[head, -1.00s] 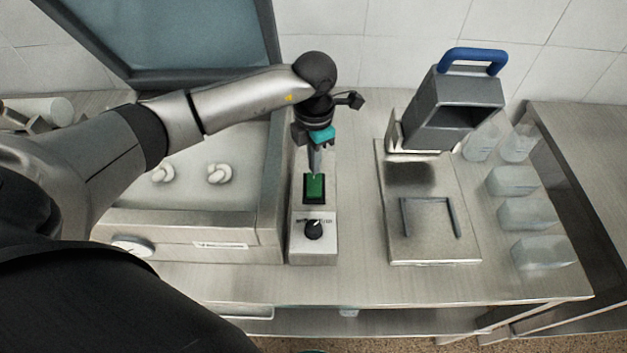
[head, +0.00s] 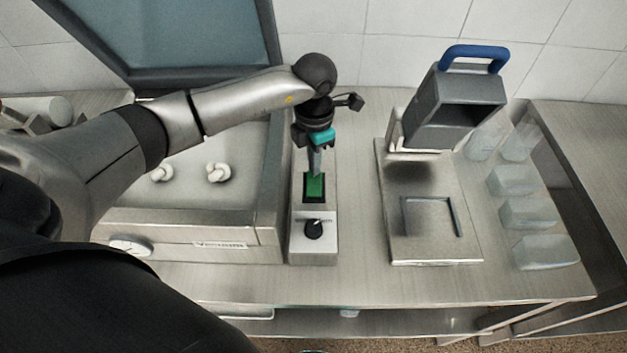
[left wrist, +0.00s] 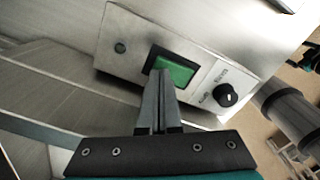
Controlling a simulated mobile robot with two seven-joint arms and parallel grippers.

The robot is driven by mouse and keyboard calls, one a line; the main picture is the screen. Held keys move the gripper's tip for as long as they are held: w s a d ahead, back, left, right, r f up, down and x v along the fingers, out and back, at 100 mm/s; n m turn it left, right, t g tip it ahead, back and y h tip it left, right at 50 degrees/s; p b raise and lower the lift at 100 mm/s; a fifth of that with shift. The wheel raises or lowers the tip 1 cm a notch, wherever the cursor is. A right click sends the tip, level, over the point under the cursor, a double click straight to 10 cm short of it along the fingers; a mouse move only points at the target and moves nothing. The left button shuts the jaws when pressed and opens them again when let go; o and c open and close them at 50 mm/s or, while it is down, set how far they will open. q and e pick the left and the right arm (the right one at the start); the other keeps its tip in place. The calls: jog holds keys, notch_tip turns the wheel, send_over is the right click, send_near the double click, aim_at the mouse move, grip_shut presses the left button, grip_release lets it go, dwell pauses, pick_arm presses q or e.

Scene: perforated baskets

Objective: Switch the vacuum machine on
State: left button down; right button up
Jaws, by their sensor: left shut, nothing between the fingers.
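The vacuum machine (head: 190,228) stands on the left of the steel table with its lid raised. Its control panel, to the right of the chamber, carries a green rocker switch (head: 314,187) in a black frame and a black knob (head: 313,229). My left gripper (head: 315,172) is shut and empty, pointing down at the far end of the switch. In the left wrist view the fingertips (left wrist: 160,73) overlap the edge of the green switch (left wrist: 176,70); they look in contact with it. The knob (left wrist: 226,95) is beside it. My right gripper is out of view.
A sealing device with a blue handle (head: 474,54) stands over a metal plate (head: 435,248) to the right. Several clear containers (head: 545,252) line the table's right side. The table front (head: 360,282) is clear.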

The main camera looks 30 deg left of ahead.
pick_arm(q)
jog(key=shift+f+b, duration=0.6)
jog(key=shift+f, duration=0.1)
jog(key=shift+r, duration=0.15)
jog(key=shift+r+p, duration=2.7)
jog(key=shift+r, duration=0.75)
jog(key=shift+f, duration=0.1)
